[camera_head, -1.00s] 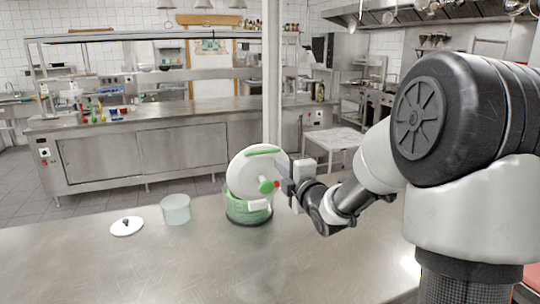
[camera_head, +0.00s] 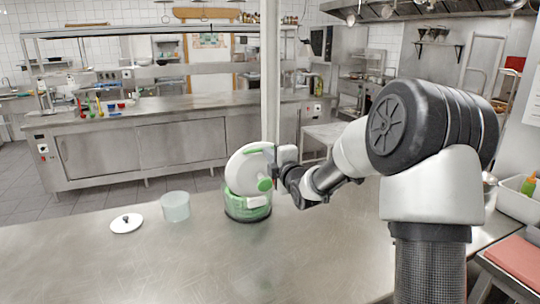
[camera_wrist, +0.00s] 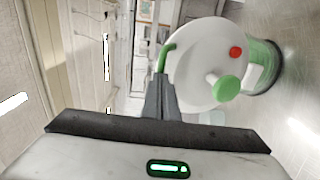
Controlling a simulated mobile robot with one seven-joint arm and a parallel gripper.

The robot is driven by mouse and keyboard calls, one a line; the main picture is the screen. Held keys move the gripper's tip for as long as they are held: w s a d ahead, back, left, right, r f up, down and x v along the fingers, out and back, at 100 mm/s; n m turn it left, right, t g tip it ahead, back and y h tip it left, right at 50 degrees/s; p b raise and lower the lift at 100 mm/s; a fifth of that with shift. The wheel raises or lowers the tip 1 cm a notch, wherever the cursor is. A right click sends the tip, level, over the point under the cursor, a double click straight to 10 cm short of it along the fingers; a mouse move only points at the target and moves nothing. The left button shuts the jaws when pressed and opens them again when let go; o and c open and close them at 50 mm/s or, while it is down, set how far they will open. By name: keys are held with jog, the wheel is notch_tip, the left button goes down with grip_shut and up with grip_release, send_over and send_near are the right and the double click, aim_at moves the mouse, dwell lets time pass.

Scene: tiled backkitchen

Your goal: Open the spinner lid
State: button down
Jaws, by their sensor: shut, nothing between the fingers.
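The spinner stands on the near steel counter, with a translucent green bowl (camera_head: 247,212) and a dark base. Its white lid (camera_head: 243,172) is tilted steeply up from the bowl, with a green knob (camera_head: 264,184) on its face. In the wrist view the lid (camera_wrist: 200,62) also shows a red button (camera_wrist: 236,52) and a green strip (camera_wrist: 166,55) at its rim. My gripper (camera_head: 274,156) is shut and empty at the lid's upper right edge. In the wrist view its fingertips (camera_wrist: 162,78) are close to the green strip; I cannot tell whether they touch.
A translucent tub (camera_head: 175,207) and a small white lid with a dark knob (camera_head: 126,223) sit left of the spinner. The front of the counter (camera_head: 180,270) is clear. A thin post (camera_head: 270,80) rises behind the spinner. A white bin (camera_head: 518,200) stands at the right.

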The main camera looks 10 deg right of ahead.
aim_at(261, 153)
jog(key=w+r+p, duration=0.1)
jog(key=w, duration=0.1)
jog(key=w+a+r+g, duration=0.1)
jog(key=w, duration=0.2)
jog(key=w+r+g+p, duration=0.1)
jog(key=w, duration=0.1)
jog(key=shift+w+a+p, duration=0.2)
jog(key=shift+w+p, duration=0.1)
jog(key=shift+p, duration=0.05)
